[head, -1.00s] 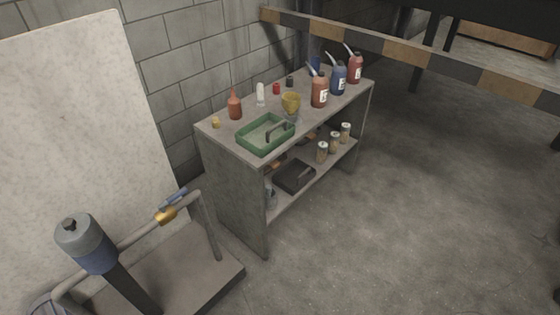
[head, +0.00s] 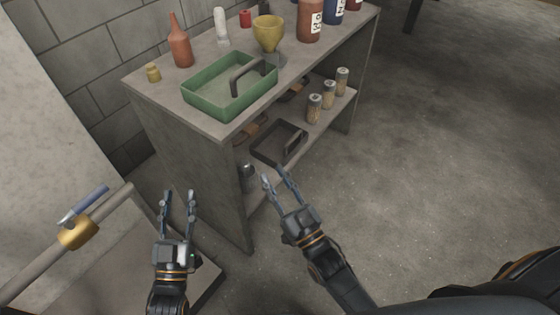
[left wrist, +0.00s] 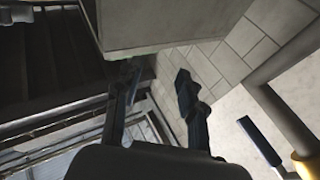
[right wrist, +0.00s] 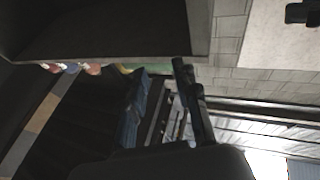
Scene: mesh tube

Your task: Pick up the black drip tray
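The black drip tray (head: 268,148) has a raised handle and lies on the lower shelf of the grey bench in the head view. My right gripper (head: 273,177) is open and empty, in front of the shelf and a little below the tray in the picture. My left gripper (head: 179,195) is open and empty beside the bench's left side panel. Both grippers also show open in their wrist views, the left (left wrist: 155,75) and the right (right wrist: 160,70). I cannot make out the tray in either wrist view.
A green tray (head: 205,101), a yellow funnel (head: 268,33) and bottles stand on the bench top (head: 160,91). Several small jars (head: 314,108) stand on the lower shelf to the right. A pipe with a blue-handled valve (head: 82,205) is at left. The floor at right is clear.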

